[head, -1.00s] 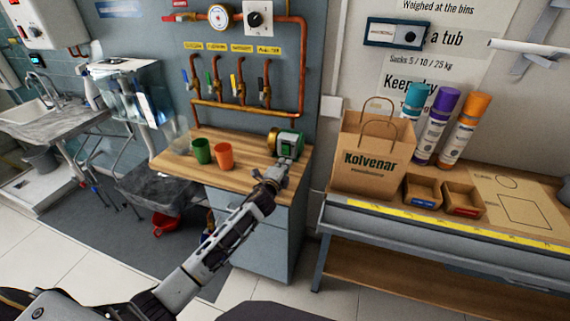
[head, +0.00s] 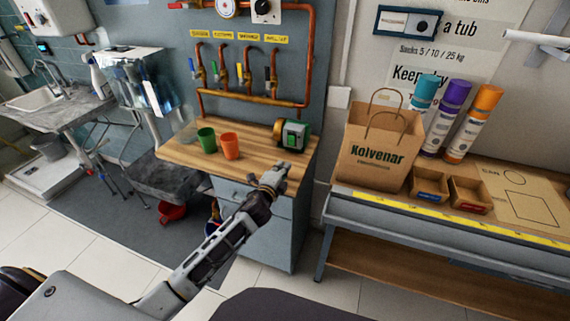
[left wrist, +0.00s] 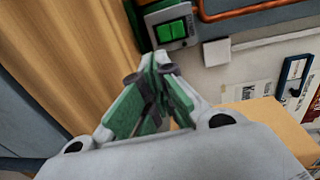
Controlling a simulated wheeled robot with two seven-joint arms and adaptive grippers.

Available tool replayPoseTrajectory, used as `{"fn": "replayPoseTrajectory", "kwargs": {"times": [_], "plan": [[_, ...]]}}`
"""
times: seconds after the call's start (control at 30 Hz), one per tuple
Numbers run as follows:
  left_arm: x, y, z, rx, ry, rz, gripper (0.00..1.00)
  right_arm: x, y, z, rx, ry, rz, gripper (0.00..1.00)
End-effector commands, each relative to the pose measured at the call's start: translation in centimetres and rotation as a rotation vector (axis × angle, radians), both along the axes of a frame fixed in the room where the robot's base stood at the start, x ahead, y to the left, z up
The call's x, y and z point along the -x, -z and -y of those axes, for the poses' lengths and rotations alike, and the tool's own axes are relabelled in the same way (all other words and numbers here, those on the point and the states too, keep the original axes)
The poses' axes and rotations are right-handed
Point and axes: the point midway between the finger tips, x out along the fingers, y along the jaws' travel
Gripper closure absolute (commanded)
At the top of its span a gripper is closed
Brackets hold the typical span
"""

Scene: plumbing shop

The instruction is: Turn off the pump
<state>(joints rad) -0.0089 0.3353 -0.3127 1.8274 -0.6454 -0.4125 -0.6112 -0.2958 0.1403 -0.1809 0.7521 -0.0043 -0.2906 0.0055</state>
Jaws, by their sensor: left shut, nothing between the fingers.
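The pump (head: 292,134) is a small green unit with a brass-coloured round end, at the right rear of the wooden counter. In the left wrist view its grey switch box (left wrist: 152,20) carries a bright green two-part button (left wrist: 172,30). I cannot tell from its look whether the pump is on or off. My left gripper (head: 283,168) is shut and empty, near the counter's front right edge, in front of the pump and apart from it. In the left wrist view the closed fingertips (left wrist: 152,72) point toward the switch box, with a gap. My right gripper is not in view.
A green cup (head: 206,140) and an orange cup (head: 230,146) stand left of the pump. Copper pipes with several valves (head: 247,78) run on the wall behind. The paper bag (head: 376,160) stands on the bench at right. Bare counter (head: 255,160) lies between the cups and gripper.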

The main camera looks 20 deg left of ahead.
Motion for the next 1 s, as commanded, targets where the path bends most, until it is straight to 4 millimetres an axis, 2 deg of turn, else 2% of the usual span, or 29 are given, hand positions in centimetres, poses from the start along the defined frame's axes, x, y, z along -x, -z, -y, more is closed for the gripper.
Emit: {"fn": "replayPoseTrajectory", "kwargs": {"times": [0.3,1.0], "plan": [[1.6,0.0,-0.1,-0.001,0.0,0.0,1.0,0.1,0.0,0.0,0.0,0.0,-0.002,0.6],[2.0,0.2,-0.2,0.022,-0.013,-0.013,1.0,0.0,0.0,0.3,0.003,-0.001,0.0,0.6]]}}
